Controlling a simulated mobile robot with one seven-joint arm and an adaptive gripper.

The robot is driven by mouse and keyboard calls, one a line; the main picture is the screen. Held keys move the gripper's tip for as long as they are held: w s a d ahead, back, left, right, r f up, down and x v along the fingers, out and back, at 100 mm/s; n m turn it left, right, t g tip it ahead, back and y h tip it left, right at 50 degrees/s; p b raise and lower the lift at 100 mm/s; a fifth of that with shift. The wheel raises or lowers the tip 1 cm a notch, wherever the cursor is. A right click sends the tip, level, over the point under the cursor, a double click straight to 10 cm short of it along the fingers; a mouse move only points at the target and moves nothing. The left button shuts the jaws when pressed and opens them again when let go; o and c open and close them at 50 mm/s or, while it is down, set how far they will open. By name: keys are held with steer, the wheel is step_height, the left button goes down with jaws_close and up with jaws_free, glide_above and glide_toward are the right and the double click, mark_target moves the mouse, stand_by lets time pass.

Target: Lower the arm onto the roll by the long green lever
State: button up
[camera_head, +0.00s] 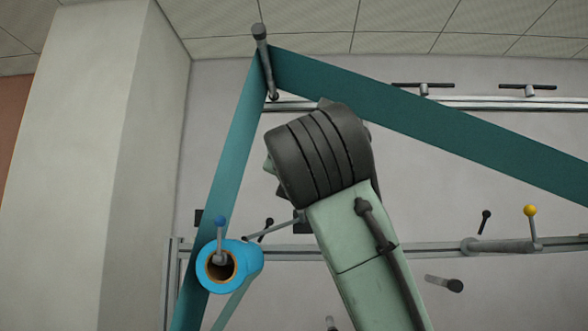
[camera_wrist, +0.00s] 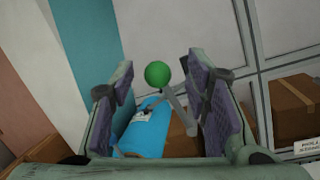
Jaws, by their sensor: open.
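The lever shows in the wrist view as a green ball knob (camera_wrist: 157,74) on a grey rod (camera_wrist: 176,104). The knob appears between the fingertips of my gripper (camera_wrist: 162,72), which is open with its purple-padded fingers wide apart on either side. I see no clear contact between finger and knob. A bright blue roll (camera_wrist: 143,128) lies lower between the fingers, partly hidden by the left one. In the head view a blue roll (camera_head: 244,263) with a brown core stands at lower left. My arm hides my gripper there, and I cannot make out the green knob.
A teal web (camera_head: 410,112) runs over an upper rod (camera_head: 264,62) and down past the roll. A blue-knobbed lever (camera_head: 220,222) stands at the roll, and a yellow-knobbed lever (camera_head: 530,211) on the right rail. Cardboard boxes (camera_wrist: 282,106) show at right in the wrist view.

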steer(key=a+v, duration=0.1)
steer(key=v, duration=0.9)
steer(key=shift+d, duration=0.45)
